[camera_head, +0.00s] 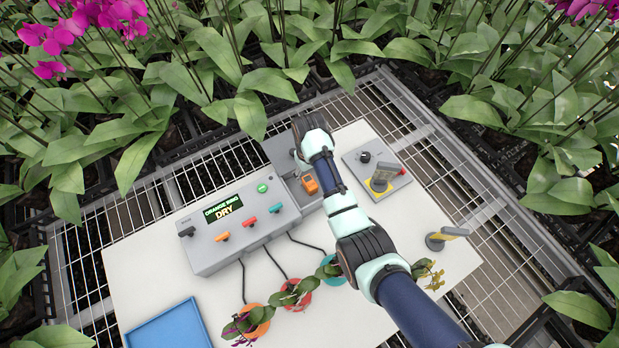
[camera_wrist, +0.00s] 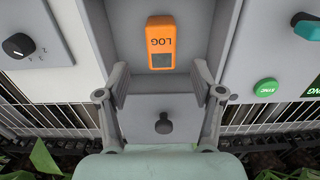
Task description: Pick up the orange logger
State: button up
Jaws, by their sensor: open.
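The orange logger (camera_head: 310,184) is a small block lying in a grey recessed tray (camera_head: 283,150) beside the control box. In the wrist view the orange logger (camera_wrist: 161,42) shows the upside-down letters LOG and a small grey screen. My gripper (camera_wrist: 160,88) is open and empty, with its two fingers apart on either side of the tray's near part. The logger lies beyond the fingertips in the wrist view, not between them. In the head view my arm hides part of the tray and most of my gripper.
A grey control box (camera_head: 240,228) reads "ORANGE RING DRY" and has coloured knobs. A grey panel (camera_head: 376,170) with a lever stands right. Potted plants and a blue tray (camera_head: 168,326) lie in front.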

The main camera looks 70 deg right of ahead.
aim_at(310, 182)
jog(key=f, duration=0.2)
jog(key=f+b, duration=0.1)
jog(key=f, duration=0.3)
jog(key=shift+s+a+f+b, duration=0.15)
jog(key=shift+a+f+b, duration=0.1)
jog(key=shift+f+b, duration=0.15)
jog(key=shift+r, duration=0.1)
grip_shut()
jog(key=shift+r, duration=0.1)
notch_tip(310, 182, up, 20)
jog(key=p, duration=0.6)
jog(key=shift+p, duration=0.4)
